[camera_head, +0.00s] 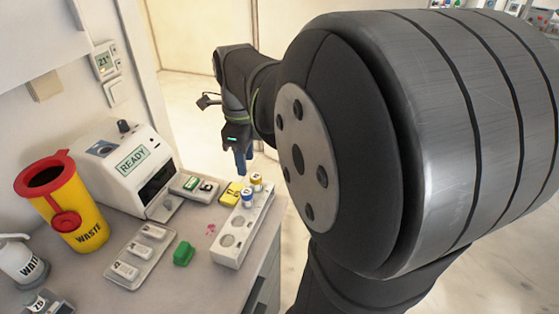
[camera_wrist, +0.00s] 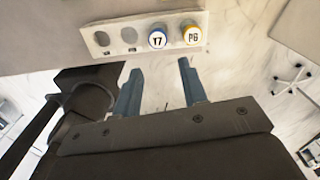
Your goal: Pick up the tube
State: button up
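Two capped tubes stand in a white rack (camera_head: 246,231) on the counter's right edge. One cap is yellow-rimmed (camera_head: 256,180), the other blue-rimmed (camera_head: 247,197). In the wrist view the blue-rimmed tube (camera_wrist: 157,38) reads "T7" and the yellow-rimmed tube (camera_wrist: 192,35) reads about "P6". The rack (camera_wrist: 145,50) has two empty holes to their left there. My gripper (camera_head: 243,160) is beyond the rack's far end, pointing down. In the wrist view my gripper (camera_wrist: 160,66) has its two blue fingers apart with nothing between them. The tube bodies are hidden in the rack.
A white machine reading "READY" (camera_head: 132,160), a yellow waste bin (camera_head: 72,215), a tray of labelled pieces (camera_head: 140,255), a green block (camera_head: 183,254) and a yellow block (camera_head: 231,193) share the counter. Right of the rack the counter drops off to open floor.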

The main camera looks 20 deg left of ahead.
aim_at(247, 192)
notch_tip(247, 192, down, 7)
jog(key=shift+r, duration=0.15)
jog(key=shift+s+a+f, duration=0.15)
jog(key=shift+f, duration=2.5)
jog(key=c, duration=0.7)
